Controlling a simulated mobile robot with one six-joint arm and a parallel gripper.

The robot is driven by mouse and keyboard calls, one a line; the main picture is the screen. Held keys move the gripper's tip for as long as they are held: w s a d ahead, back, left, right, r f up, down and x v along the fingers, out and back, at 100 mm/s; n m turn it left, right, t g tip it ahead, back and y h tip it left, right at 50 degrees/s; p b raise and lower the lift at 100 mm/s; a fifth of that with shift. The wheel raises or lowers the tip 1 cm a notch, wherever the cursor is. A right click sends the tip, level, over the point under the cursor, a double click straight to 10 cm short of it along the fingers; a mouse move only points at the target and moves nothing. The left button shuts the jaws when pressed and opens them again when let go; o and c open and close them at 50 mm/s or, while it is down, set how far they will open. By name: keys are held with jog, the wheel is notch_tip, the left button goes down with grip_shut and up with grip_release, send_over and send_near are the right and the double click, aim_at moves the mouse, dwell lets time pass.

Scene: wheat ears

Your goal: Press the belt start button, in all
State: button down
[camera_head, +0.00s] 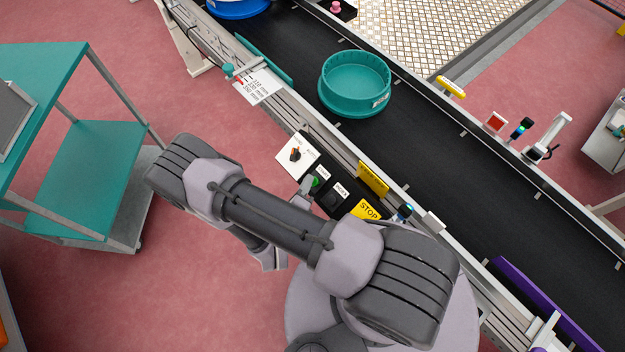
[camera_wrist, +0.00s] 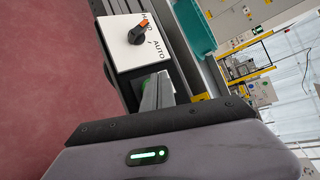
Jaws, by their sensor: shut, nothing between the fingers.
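The green start button (camera_head: 316,182) sits on the dark control panel (camera_head: 330,187) at the belt's near side, partly hidden behind my gripper in the head view. My gripper (camera_head: 306,184) is shut and empty, with its fingertips right beside the green button. I cannot tell whether they touch it. In the wrist view my closed fingers (camera_wrist: 158,92) reach toward the panel and cover most of the button area; only a small green patch shows beside them.
A white box with a HAND/AUTO selector (camera_head: 296,155) adjoins the panel; its orange-tipped knob (camera_wrist: 138,34) shows in the wrist view. A dark button and a yellow STOP plate (camera_head: 368,210) are to the right. A teal round container (camera_head: 355,82) sits on the black belt (camera_head: 430,150).

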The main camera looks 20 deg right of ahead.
dwell(0.8)
jog(key=shift+d+f+b, duration=0.2)
jog(key=shift+f+b, duration=0.1)
jog(key=shift+f, duration=0.1)
